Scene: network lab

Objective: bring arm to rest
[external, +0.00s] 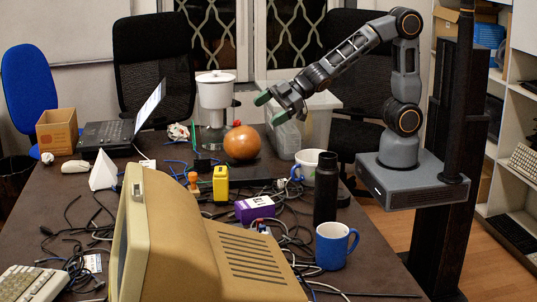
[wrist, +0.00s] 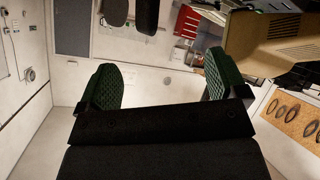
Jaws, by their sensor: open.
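My arm reaches out to the left from its base at the right of the external view, raised above the table (external: 60,205). My gripper (external: 268,106) is at its end, in the air above the back of the table, near the white-lidded pitcher and the clear plastic box. In the wrist view my gripper (wrist: 160,88) shows its two green pads wide apart, with nothing between them. The gripper is open and empty.
A black bottle (external: 326,188), a blue mug (external: 336,246) and a white mug (external: 308,165) stand near my base. A beige monitor (external: 190,245) fills the front.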

